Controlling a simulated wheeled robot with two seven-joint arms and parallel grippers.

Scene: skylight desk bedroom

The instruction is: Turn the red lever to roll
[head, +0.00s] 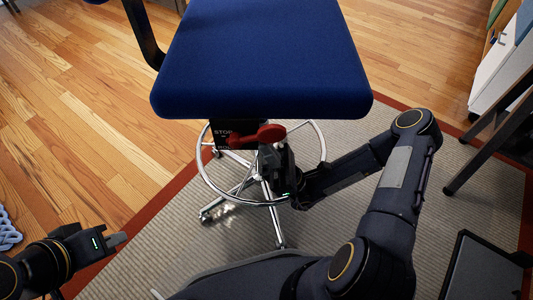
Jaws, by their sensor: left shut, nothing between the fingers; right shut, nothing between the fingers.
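A blue office chair (262,58) stands in front of me. Its red lever (258,136) sticks out under the front edge of the seat. A dark plate with the word STOP (222,132) sits just left of the lever; the smaller lettering below it is hard to read. My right gripper (270,152) is shut just below the red lever, close to it; I cannot tell whether they touch. My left gripper (122,239) is shut and empty at the lower left, well away from the chair.
The chair has a chrome foot ring (202,172) and legs with casters on a grey rug (150,262) with a red border. A dark desk leg (485,150) stands at the right. Wooden floor (70,130) lies open at the left.

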